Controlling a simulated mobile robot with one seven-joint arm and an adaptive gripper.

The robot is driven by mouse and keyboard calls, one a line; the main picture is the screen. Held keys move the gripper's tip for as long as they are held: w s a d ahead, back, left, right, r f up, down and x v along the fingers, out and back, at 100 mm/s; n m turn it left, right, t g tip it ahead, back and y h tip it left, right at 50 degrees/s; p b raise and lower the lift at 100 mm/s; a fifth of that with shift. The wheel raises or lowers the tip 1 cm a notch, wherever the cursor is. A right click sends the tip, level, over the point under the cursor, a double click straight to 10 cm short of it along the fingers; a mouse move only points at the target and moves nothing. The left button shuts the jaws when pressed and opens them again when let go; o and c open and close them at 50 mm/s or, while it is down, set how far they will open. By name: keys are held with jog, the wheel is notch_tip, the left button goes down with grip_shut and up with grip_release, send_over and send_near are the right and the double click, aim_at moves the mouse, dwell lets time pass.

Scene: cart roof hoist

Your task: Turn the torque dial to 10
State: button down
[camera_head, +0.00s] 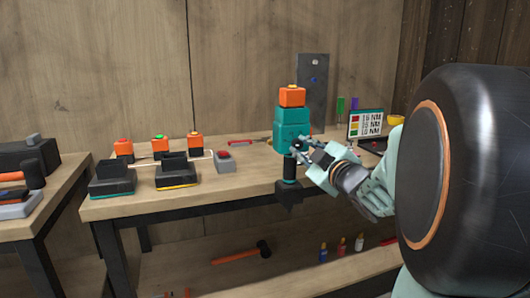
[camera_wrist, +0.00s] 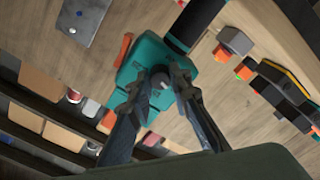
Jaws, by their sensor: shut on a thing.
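A teal power tool (camera_head: 292,130) with an orange block (camera_head: 292,97) on top stands upright at the bench's front edge, its dark shaft and black lower part below. In the wrist view the teal body (camera_wrist: 150,55) lies in front of my fingers. My gripper (camera_head: 299,148) reaches it from the right. In the wrist view my gripper (camera_wrist: 166,76) is shut on a small dark round knob, which looks like the torque dial (camera_wrist: 160,97), on the teal body. The fingers partly cover it, and no dial marking is readable.
A small panel (camera_head: 366,124) with red, yellow and green marks and NM values stands right of the tool. Black chargers (camera_head: 176,171), orange-topped packs (camera_head: 160,144) and a grey box with a red top (camera_head: 224,162) sit left. A hammer (camera_head: 242,252) lies on the lower shelf.

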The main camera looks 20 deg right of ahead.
dwell(0.4)
jog(key=c, duration=1.8)
grip_release()
jog(key=shift+o, duration=0.2)
